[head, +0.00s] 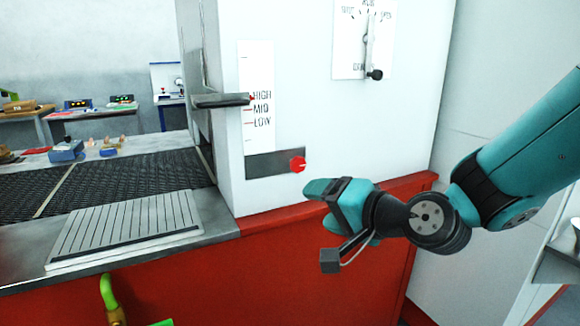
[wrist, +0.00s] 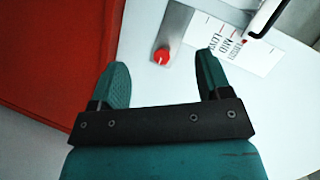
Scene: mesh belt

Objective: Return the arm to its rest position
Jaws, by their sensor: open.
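My gripper (head: 322,192) is at the end of my teal arm, in front of the white machine housing (head: 330,130) and above its red base. In the wrist view my gripper (wrist: 162,80) has its two teal fingers spread apart, with nothing between them. A red knob (head: 298,164) on a grey plate is just up and left of the fingers in the head view. The knob (wrist: 161,56) shows beyond the fingertips in the wrist view, apart from them.
A black lever (head: 222,100) juts out by the HIGH, MID, LOW scale (head: 258,100). A dial panel (head: 364,40) is above. The dark mesh belt (head: 120,182) and a ribbed plate (head: 128,228) lie left. A green-handled valve (head: 108,292) is at lower left.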

